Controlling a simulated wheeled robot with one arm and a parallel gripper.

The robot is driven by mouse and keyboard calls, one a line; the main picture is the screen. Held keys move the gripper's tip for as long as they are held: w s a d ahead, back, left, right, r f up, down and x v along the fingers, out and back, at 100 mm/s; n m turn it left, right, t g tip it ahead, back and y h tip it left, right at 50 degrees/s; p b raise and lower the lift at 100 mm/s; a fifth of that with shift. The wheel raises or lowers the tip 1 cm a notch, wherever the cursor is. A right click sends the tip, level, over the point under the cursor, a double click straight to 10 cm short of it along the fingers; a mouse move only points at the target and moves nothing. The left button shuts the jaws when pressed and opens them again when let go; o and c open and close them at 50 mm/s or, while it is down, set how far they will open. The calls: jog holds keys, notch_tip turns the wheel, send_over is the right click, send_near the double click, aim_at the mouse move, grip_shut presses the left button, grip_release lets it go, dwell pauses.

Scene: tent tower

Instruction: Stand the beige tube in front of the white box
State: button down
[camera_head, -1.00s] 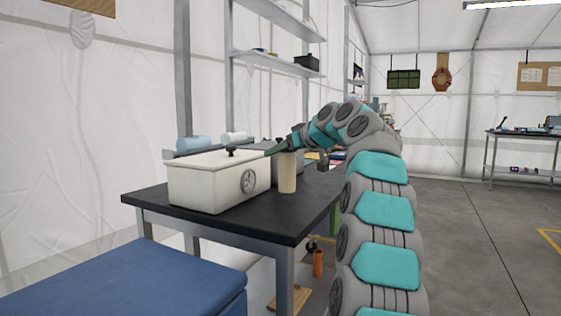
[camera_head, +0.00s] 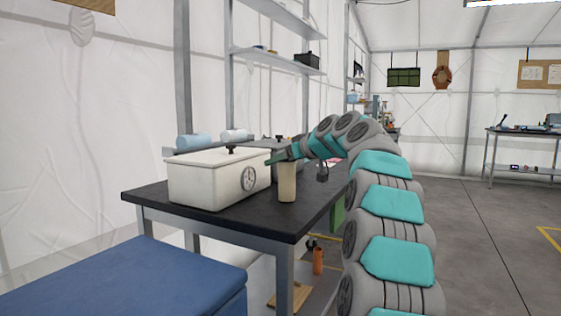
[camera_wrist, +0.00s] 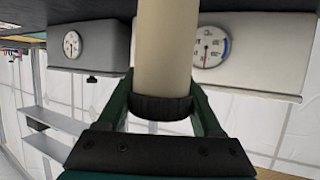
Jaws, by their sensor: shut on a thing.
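The beige tube (camera_head: 287,184) is upright at the right front of the white box (camera_head: 217,184), low over or touching the black table top; I cannot tell which. My gripper (camera_head: 284,158) is shut on the tube near its top. In the wrist view the gripper (camera_wrist: 160,106) has its fingers on both sides of the beige tube (camera_wrist: 165,50), at a dark band. The white box (camera_wrist: 250,55) with its round dial shows behind the tube there. The picture is upside down in that view.
The black table (camera_head: 245,224) has clear room in front of the white box. A grey box (camera_wrist: 90,42) with a dial stands beside the white one. Rolled bundles (camera_head: 194,142) lie behind the white box. A blue padded surface (camera_head: 130,280) is at the front left.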

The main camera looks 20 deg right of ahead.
jog(key=shift+f, duration=0.15)
jog(key=shift+c, duration=0.2)
grip_release()
jog(key=b+v, duration=0.1)
jog(key=v, duration=1.1)
jog(key=shift+r+b, duration=0.3)
jog(key=shift+b, duration=0.1)
